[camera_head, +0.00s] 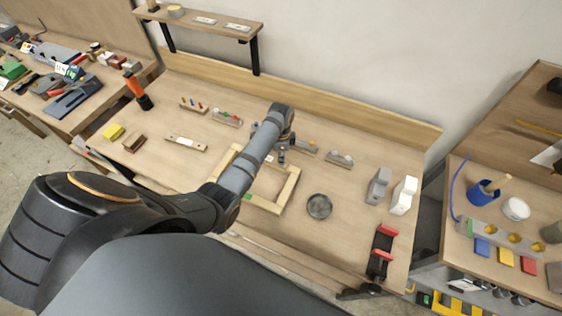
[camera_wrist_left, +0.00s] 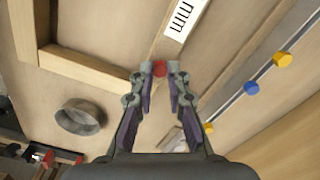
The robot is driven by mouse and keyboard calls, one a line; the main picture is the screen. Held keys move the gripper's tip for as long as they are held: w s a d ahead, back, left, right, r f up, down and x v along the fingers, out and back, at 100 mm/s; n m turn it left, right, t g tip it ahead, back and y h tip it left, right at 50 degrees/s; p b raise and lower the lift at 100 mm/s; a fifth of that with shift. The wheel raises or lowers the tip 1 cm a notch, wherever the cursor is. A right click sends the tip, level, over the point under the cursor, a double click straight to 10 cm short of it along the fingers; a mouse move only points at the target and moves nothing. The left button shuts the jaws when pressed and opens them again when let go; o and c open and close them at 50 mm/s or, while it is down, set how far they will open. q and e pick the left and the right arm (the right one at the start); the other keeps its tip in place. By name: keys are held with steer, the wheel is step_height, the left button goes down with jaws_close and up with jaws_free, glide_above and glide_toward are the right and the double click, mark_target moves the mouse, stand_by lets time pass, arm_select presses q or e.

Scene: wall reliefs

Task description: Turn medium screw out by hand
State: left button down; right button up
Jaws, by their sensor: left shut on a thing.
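My left gripper (camera_head: 282,156) reaches down over the workbench, just beyond the wooden frame. In the left wrist view its two fingertips (camera_wrist_left: 160,70) are closed on a small round red head (camera_wrist_left: 160,69), which looks like a screw head. It stands at a wooden strip with a white label (camera_wrist_left: 181,18). The shaft below the head is hidden, so I cannot tell how far it is in. A blue head (camera_wrist_left: 251,88) and yellow heads (camera_wrist_left: 282,60) sit along a rail to the right, apart from the fingers. My right gripper is not in view.
The wooden frame (camera_head: 292,187) lies close by my gripper. A round grey dish (camera_head: 319,206) stands right of it, with two grey and white blocks (camera_head: 404,196) farther right. A red-and-black clamp (camera_head: 381,252) is at the front right. The bench's front middle is mostly clear.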

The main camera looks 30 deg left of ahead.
arm_select(q)
steer(key=shift+r+n+p, duration=0.4)
steer(key=shift+n+p, duration=0.25)
steer(key=shift+n, duration=0.35)
steer(key=shift+f+n+p, duration=0.1)
steer(key=shift+n+p, duration=0.25)
steer(key=shift+n, duration=0.35)
steer(key=shift+f+n, duration=0.15)
steer(key=shift+n, duration=0.35)
steer(key=shift+f, duration=0.15)
steer(key=shift+r+n+p, duration=0.3)
steer(key=shift+n+p, duration=0.5)
steer(key=shift+n, duration=0.3)
steer(key=shift+n+p, duration=0.35)
steer(key=shift+n, duration=0.55)
steer(key=shift+f+n, duration=0.3)
steer(key=shift+n, duration=0.4)
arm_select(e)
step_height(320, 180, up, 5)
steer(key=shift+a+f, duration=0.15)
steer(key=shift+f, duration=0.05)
